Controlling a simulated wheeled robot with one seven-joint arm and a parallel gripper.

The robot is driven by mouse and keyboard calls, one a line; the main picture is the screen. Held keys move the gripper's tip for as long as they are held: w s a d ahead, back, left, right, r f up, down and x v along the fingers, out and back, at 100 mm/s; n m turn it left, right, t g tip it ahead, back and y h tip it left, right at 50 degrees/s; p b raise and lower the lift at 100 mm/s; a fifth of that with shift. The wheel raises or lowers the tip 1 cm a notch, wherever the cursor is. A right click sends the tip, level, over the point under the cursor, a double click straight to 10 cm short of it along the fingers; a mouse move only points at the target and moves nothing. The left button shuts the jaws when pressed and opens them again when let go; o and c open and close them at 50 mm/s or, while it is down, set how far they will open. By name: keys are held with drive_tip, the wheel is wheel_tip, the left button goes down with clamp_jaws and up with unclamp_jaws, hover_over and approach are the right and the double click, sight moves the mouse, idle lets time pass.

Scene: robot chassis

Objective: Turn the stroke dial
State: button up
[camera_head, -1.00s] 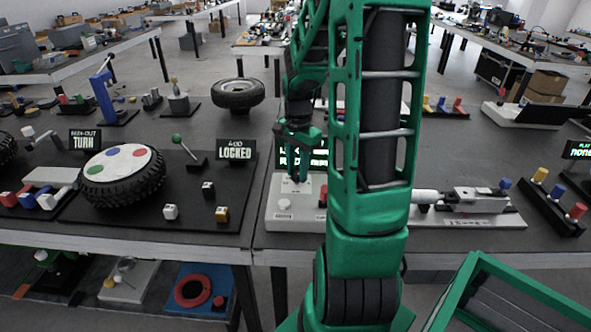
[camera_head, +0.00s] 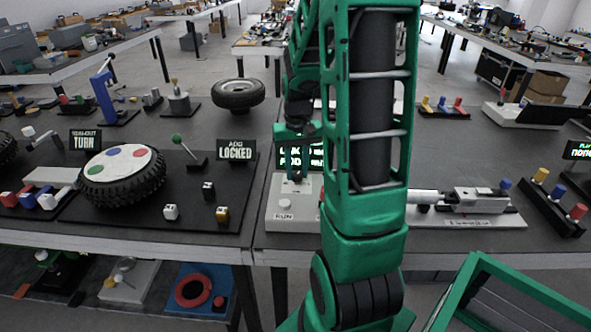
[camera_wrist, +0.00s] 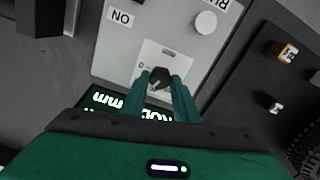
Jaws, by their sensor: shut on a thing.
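The stroke dial (camera_wrist: 159,77) is a small dark knob on a white label plate on the light grey machine panel (camera_wrist: 118,52). In the wrist view my gripper (camera_wrist: 160,80) has its two green fingers on either side of the dial, shut on it. In the head view my gripper (camera_head: 293,172) reaches down to the back left of the grey machine base (camera_head: 284,216). The dial itself is hidden there by the fingers. A black display with green-white text (camera_head: 301,157) stands just behind; my arm covers part of it.
A white round RUN button (camera_head: 285,203) is near the front of the base. To the left is a black board with a tire (camera_head: 125,180), a green-knobbed lever (camera_head: 186,145) and small blocks.

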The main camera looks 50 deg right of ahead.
sight(295, 174)
drive_tip(key=n, duration=0.4)
drive_tip(key=shift+w+r+n, duration=0.1)
drive_tip(key=shift+w+n, duration=0.2)
idle(0.3)
drive_tip(key=o, duration=1.1)
drive_tip(key=shift+c, duration=0.2)
drive_tip(key=shift+s, duration=0.15)
wheel_tip(295, 174, up, 11)
drive_tip(key=shift+f, duration=0.2)
drive_tip(key=shift+a, duration=0.1)
